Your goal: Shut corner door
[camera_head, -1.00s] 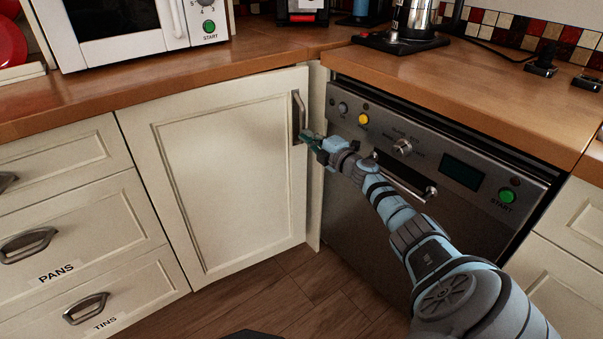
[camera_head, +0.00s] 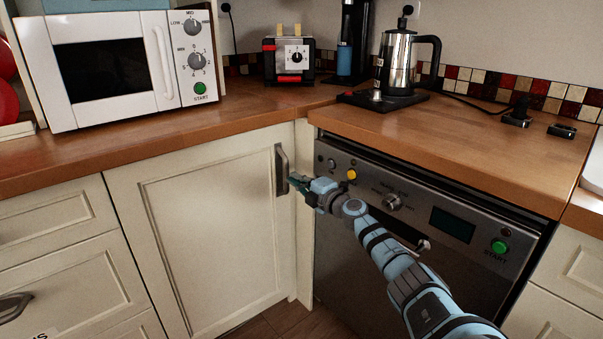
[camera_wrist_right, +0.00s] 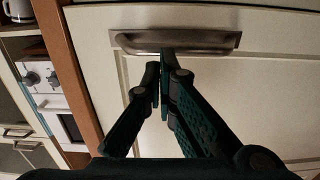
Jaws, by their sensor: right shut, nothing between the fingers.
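The cream corner door (camera_head: 215,230) has a raised frame and a grey vertical bar handle (camera_head: 281,170) near its right edge. It sits about flush under the worktop, and I cannot tell whether a small gap is left at its right edge. My right gripper (camera_head: 295,180) is at the right side of the handle, with its fingers shut and empty. In the right wrist view the shut fingertips (camera_wrist_right: 160,58) are at the handle (camera_wrist_right: 175,41), and I cannot tell whether they touch it. My left gripper is not in view.
A steel dishwasher (camera_head: 350,260) stands right of the door, behind my right arm. The wooden worktop (camera_head: 230,115) holds a microwave (camera_head: 115,65), a toaster (camera_head: 288,60) and a coffee pot (camera_head: 397,60). Drawers (camera_head: 60,280) are left of the door.

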